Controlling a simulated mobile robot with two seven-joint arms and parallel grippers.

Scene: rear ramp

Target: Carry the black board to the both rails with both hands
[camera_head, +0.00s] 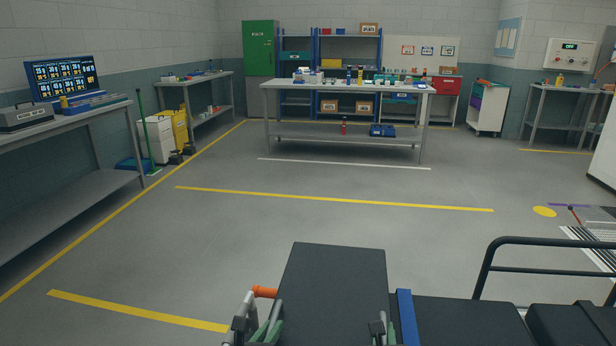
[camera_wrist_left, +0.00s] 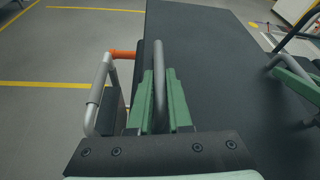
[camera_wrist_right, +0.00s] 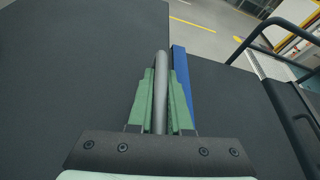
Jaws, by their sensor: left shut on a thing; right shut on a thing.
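The black board (camera_head: 335,285) lies as a broad dark panel at the bottom of the head view, its far end over the floor. It fills the right of the left wrist view (camera_wrist_left: 215,60) and the left of the right wrist view (camera_wrist_right: 75,70). My left gripper (camera_head: 268,330) is shut at its left edge, green fingers around a grey bar (camera_wrist_left: 159,85). My right gripper (camera_head: 381,332) is shut at its right edge, also around a grey bar (camera_wrist_right: 160,85). The fingers hide how the bars join the board. I cannot tell which parts are the two rails.
A silver tube with an orange end (camera_head: 264,292) stands just left of the board. A blue strip (camera_head: 406,315) runs along its right side. Black panels (camera_head: 465,320) and a black tubular frame (camera_head: 545,242) lie further right. The floor ahead is clear up to the workbench (camera_head: 345,88).

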